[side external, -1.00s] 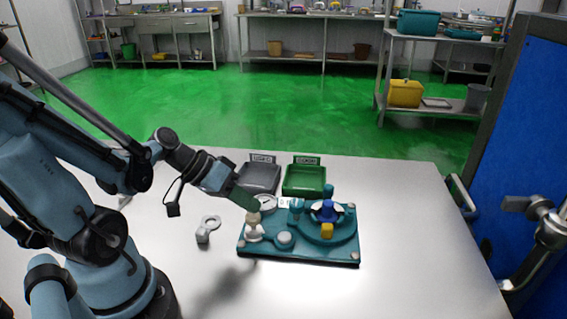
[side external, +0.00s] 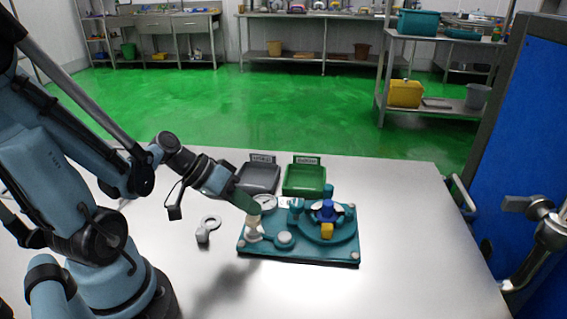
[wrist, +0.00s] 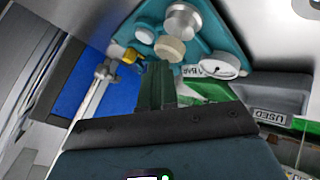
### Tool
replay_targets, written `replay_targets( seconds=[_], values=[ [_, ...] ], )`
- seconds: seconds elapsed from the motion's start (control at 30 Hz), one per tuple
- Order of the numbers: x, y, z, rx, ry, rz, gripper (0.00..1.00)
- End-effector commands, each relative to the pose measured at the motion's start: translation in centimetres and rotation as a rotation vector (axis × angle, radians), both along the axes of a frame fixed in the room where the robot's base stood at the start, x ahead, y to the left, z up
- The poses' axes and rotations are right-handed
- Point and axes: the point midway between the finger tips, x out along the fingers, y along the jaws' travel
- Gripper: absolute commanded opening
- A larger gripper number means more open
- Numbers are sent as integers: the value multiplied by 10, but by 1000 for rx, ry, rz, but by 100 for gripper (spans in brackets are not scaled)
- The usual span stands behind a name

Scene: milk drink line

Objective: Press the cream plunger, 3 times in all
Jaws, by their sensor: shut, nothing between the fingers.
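The cream plunger (side external: 253,226) stands at the left end of the teal machine base (side external: 300,257). In the wrist view its round cream cap (wrist: 170,48) lies just beyond my fingertips. My gripper (side external: 254,209) is shut and empty, with its green fingers slanting down to the top of the plunger. In the wrist view the fingers (wrist: 157,68) are together and partly overlap the cap's lower left side. The tips look very close to the cap; I cannot tell whether they touch it.
A blue knob (side external: 327,207) and a yellow block (side external: 327,230) are on the right of the base. A grey tray (side external: 261,180) and a green tray (side external: 304,183) stand behind. A metal ring (side external: 211,222) and a small grey block (side external: 203,236) lie left. The front table is clear.

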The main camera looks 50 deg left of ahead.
Motion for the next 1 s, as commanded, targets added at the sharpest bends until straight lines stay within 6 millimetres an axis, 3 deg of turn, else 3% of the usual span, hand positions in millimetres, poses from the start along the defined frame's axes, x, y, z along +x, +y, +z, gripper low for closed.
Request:
replay_targets(
  seconds=[1.0],
  values=[
    [0, 0, -11, 1, 1, 0, 0]
  ],
)
